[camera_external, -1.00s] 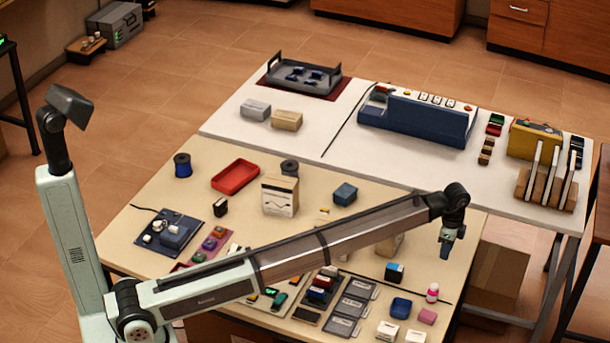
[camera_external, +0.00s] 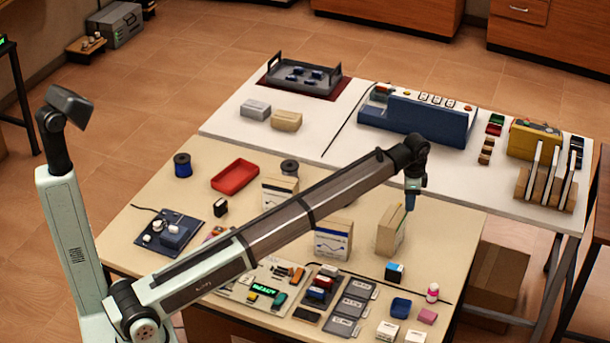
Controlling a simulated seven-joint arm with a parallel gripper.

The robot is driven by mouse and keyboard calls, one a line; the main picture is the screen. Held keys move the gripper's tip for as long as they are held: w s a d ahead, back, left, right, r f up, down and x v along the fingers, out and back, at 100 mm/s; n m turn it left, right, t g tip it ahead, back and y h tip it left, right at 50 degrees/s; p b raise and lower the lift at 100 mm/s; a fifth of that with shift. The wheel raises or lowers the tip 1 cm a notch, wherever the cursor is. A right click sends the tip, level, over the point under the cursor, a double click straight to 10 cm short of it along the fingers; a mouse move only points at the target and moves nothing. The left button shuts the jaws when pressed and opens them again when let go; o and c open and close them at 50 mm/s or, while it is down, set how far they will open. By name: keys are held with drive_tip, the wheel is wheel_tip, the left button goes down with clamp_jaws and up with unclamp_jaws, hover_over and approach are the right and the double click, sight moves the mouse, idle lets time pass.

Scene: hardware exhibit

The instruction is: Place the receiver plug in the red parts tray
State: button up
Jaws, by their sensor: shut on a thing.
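The red parts tray (camera_external: 235,176) lies on the left back part of the beige table and looks empty. My gripper (camera_external: 411,203) points down over the table's right side, above and behind a tan carton, well to the right of the tray. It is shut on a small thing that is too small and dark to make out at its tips. I cannot clearly pick out the receiver plug elsewhere.
Cartons stand at mid-table (camera_external: 334,240) and under my gripper (camera_external: 391,230). A carton (camera_external: 280,188) and a dark spool (camera_external: 289,168) stand right of the tray. A blue spool (camera_external: 183,165) stands left of it. My forearm crosses above the table.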

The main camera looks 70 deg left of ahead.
drive_tip(key=s+a+n, duration=0.2)
drive_tip(key=s+a, duration=0.2)
drive_tip(key=a, duration=0.4)
drive_tip(key=s+a+n, duration=0.2)
drive_tip(key=s+a, duration=0.1)
drive_tip(key=a, duration=0.6)
drive_tip(key=n, duration=1)
hover_over(237, 180)
wheel_tip(237, 180, down, 4)
drive_tip(key=shift+a+f, duration=0.1)
drive_tip(key=shift+f, duration=5.45)
drive_tip(key=shift+f, duration=0.1)
drive_tip(key=o, duration=1)
